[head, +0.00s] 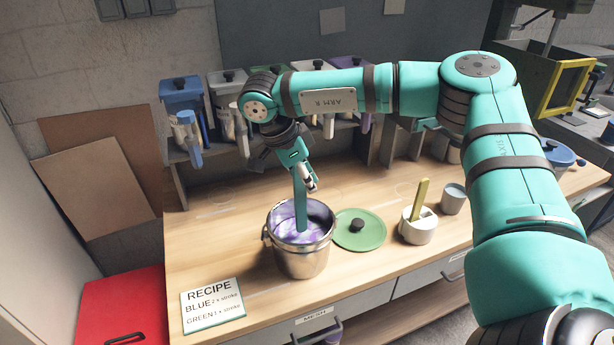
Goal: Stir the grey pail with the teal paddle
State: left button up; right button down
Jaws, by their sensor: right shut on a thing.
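The grey metal pail (301,262) stands on the wooden workbench, open, with swirled purple and white contents inside. The teal paddle (300,205) stands nearly upright with its lower end in the contents. My right gripper (308,184) is above the pail, shut on the upper part of the paddle. The paddle's lower tip is hidden in the contents. My left gripper is not in view.
A green lid (372,230) with a dark knob lies right of the pail. A white pot (417,228) holding a yellow-green stick and a small grey cup (453,198) stand further right. A recipe card (212,304) lies front left. Several lidded dispensers line the back shelf.

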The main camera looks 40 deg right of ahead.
notch_tip(320, 180, down, 9)
jog(key=b, duration=0.5)
jog(key=shift+d+r, duration=0.1)
jog(key=shift+d, duration=0.05)
dwell(0.4)
